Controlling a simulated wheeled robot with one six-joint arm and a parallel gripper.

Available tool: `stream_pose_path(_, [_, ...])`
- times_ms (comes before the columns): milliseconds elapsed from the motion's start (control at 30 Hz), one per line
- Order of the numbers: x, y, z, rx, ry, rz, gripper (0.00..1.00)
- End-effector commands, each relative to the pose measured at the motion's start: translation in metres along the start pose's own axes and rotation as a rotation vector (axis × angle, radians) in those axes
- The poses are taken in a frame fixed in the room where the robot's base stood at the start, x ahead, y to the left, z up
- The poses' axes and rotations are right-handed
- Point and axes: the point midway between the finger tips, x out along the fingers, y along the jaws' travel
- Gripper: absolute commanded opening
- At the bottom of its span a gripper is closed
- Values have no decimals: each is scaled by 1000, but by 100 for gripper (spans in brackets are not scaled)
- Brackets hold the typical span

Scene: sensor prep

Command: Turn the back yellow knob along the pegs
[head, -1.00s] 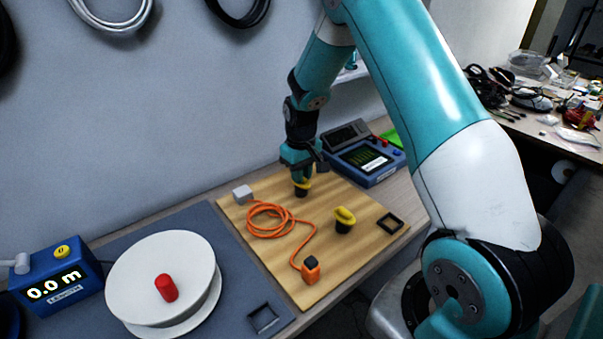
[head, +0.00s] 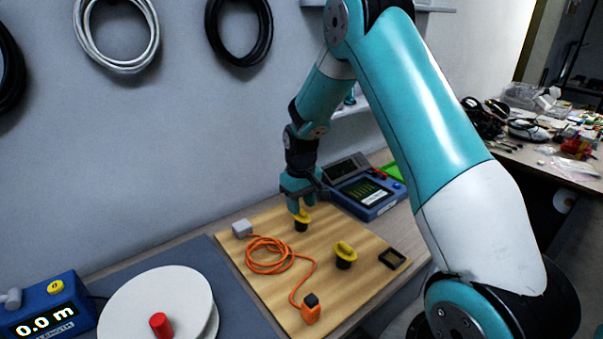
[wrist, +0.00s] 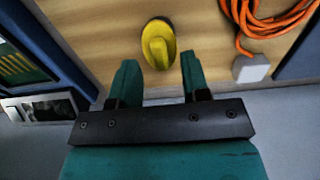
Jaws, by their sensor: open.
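The back yellow knob (head: 302,215) has a black base and stands on the wooden board (head: 245,262). In the wrist view, the back knob (wrist: 158,45) shows a raised yellow grip running roughly up and down the picture. My gripper (head: 299,207) is open and empty, just above and behind this knob. In the wrist view, the fingers of my gripper (wrist: 159,58) point towards the knob, one to each side of it, apart from it. The front yellow knob (head: 345,249) stands nearer on the board. I cannot make out the pegs.
A coiled orange cable (head: 265,257) lies left of the knobs, between a grey block (head: 242,229) and an orange plug (head: 311,309). A black square frame (head: 392,258) lies at the board's right. A white reel (head: 150,300) stands left.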

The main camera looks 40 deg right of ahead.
Motion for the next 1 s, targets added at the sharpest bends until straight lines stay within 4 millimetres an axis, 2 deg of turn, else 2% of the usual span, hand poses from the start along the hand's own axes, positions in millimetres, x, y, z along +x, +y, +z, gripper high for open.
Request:
stream_pose_path(400, [-104,0,0,0,8,2,43])
stream_pose_path(600, [-141,0,0,0,5,1,43])
stream_pose_path(800, [-157,0,0,0,3,1,43])
stream_pose_path(1000, [-159,0,0,0,2,0,43])
